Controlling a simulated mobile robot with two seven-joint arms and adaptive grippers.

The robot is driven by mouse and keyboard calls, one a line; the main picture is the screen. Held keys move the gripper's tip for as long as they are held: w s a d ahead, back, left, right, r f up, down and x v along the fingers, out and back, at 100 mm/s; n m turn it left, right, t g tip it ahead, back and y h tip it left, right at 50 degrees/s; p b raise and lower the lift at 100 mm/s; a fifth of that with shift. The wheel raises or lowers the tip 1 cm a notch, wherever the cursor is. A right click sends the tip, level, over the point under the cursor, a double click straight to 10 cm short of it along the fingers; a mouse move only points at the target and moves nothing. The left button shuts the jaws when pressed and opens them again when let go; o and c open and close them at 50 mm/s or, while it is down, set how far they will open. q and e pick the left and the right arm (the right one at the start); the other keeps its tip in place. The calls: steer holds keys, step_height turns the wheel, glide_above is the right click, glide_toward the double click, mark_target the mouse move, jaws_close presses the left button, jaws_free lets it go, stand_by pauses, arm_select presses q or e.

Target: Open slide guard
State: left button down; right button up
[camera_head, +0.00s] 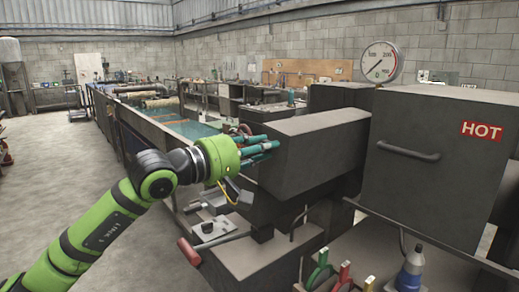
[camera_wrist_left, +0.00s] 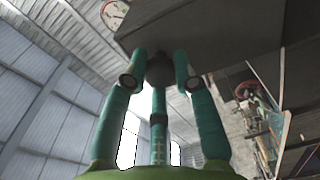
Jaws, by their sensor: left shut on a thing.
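A dark grey box-shaped cover (camera_head: 308,160), which looks like the slide guard, stands at the middle of the head view. My left gripper (camera_head: 266,147) is at its left end, with teal fingers reaching to that face. In the left wrist view, the fingers (camera_wrist_left: 160,75) close around a dark rounded knob (camera_wrist_left: 160,68) below the underside of a dark panel (camera_wrist_left: 225,35). My left gripper is shut on this knob. The fingers hide part of it. My right gripper is not in view.
A dark cabinet (camera_head: 445,165) with a bar handle (camera_head: 408,151) and a HOT sign stands on the right. A red-handled lever (camera_head: 190,252) sticks out below the cover. A bottle (camera_head: 410,270) and coloured tool handles are at the lower right. Open floor lies left.

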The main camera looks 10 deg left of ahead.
arm_select(q)
steer(key=shift+r, duration=0.3)
steer(key=c, duration=1)
jaws_free()
steer(key=shift+o, duration=0.2)
steer(key=v, duration=1.2)
steer(key=shift+f, duration=0.15)
